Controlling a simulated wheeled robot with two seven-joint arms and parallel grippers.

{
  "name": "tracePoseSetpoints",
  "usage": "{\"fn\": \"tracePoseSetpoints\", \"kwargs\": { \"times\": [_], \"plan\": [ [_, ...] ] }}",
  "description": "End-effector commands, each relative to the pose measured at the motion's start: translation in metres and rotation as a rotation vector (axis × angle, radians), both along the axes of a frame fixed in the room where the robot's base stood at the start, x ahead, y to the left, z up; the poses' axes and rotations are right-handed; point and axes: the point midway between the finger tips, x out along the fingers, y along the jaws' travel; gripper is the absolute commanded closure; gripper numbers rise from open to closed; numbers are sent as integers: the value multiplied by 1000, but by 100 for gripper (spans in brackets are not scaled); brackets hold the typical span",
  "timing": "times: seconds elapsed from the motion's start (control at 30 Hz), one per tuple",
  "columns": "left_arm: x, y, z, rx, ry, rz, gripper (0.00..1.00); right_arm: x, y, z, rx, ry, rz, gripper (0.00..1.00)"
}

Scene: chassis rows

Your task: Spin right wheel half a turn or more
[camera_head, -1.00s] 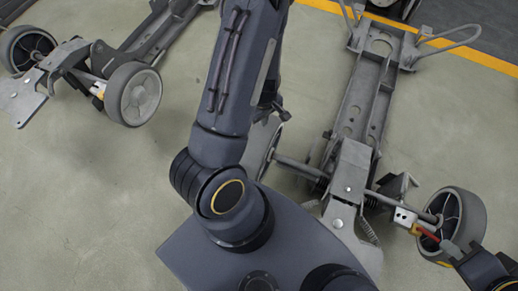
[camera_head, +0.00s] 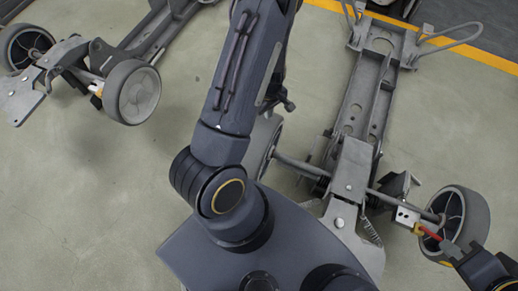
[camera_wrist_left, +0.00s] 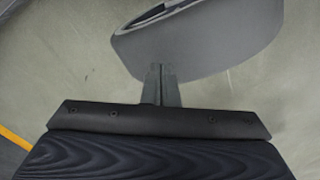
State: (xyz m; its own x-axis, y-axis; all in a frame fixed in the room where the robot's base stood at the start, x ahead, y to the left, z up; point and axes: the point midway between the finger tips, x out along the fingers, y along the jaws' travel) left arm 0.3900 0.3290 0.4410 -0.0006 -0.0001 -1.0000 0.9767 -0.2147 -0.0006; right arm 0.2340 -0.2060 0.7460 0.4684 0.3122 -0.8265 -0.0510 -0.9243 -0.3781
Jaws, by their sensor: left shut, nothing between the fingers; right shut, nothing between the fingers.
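The near chassis has a grey wheel on each side of its axle. The wheel at the picture's right (camera_head: 476,216) has a dark spoked hub. The wheel at the picture's left (camera_head: 262,140) is partly hidden behind my left arm. My left gripper (camera_head: 290,105) is shut and empty beside that left-hand wheel. In the left wrist view its fingertips (camera_wrist_left: 160,70) overlap the tyre (camera_wrist_left: 215,45); I cannot tell whether they touch. My right gripper (camera_head: 448,248) is shut and empty by the right-hand wheel, near a red-orange part (camera_head: 430,233).
The chassis rail (camera_head: 368,100) runs away from me between the wheels. A second chassis with wheels (camera_head: 132,92) stands at upper left. The floor between is clear. A yellow line (camera_head: 480,55) crosses the upper right.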

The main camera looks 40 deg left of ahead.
Motion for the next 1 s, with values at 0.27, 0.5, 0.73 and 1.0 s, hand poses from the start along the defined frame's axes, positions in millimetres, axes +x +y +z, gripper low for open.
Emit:
{"fn": "tracePoseSetpoints", "kwargs": {
  "times": [0.27, 0.5, 0.73, 1.0],
  "plan": [
    [-2, -1, -13, 0, 0, 1, 100, 0, 0, -11, 0, 0, 0, 100],
    [-69, -22, -16, -7, 11, 3, 100, 0, 0, -19, 0, 0, 0, 100],
    [-145, -47, -18, -6, 7, 3, 100, 0, 0, -44, 0, 0, 0, 100],
    [-182, -58, -7, -1, 0, -1, 100, 0, 0, -50, 0, 0, 0, 100]
  ]
}}
